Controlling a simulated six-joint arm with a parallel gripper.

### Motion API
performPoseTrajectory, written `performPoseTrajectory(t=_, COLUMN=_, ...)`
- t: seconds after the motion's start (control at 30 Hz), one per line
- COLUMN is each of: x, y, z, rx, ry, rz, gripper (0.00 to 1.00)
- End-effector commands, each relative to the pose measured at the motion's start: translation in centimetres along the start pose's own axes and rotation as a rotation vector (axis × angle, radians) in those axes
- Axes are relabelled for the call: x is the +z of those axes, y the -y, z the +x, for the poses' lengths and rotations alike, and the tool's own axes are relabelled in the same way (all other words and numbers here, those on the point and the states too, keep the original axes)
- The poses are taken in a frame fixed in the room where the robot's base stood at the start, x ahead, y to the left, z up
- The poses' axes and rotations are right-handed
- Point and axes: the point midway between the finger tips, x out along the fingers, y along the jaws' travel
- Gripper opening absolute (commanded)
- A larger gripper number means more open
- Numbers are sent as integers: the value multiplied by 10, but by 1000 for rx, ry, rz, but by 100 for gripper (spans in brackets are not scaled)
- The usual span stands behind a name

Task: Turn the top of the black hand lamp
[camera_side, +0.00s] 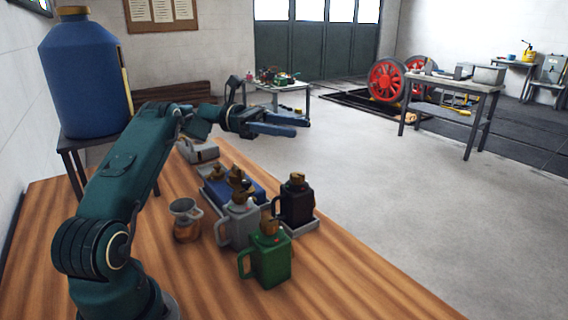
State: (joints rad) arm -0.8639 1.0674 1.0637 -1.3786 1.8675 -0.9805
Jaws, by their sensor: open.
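The black hand lamp (297,203) stands upright on a light tray (303,228) near the right edge of the wooden table. Its top (296,180) is a dark cap with a brownish tone. My gripper (303,126) is open and empty. It is in the air above and behind the lamp in the picture, with its fingers pointing right, and it does not touch the lamp.
A grey lamp (238,224) and a green lamp (270,257) stand close to the black one. A copper vessel with a funnel (186,222) is to their left. A blue box (228,192) with brass parts lies behind. The front of the wooden table (350,285) is clear.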

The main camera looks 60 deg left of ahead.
Motion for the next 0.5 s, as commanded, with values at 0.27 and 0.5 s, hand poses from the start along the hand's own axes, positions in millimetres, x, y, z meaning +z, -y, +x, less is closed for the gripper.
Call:
performPoseTrajectory(t=0.27, x=-39, y=-61, z=44, rx=198, ry=-207, rz=220, gripper=69)
performPoseTrajectory(t=0.5, x=-78, y=-122, z=75, rx=388, ry=-511, rz=492, gripper=69)
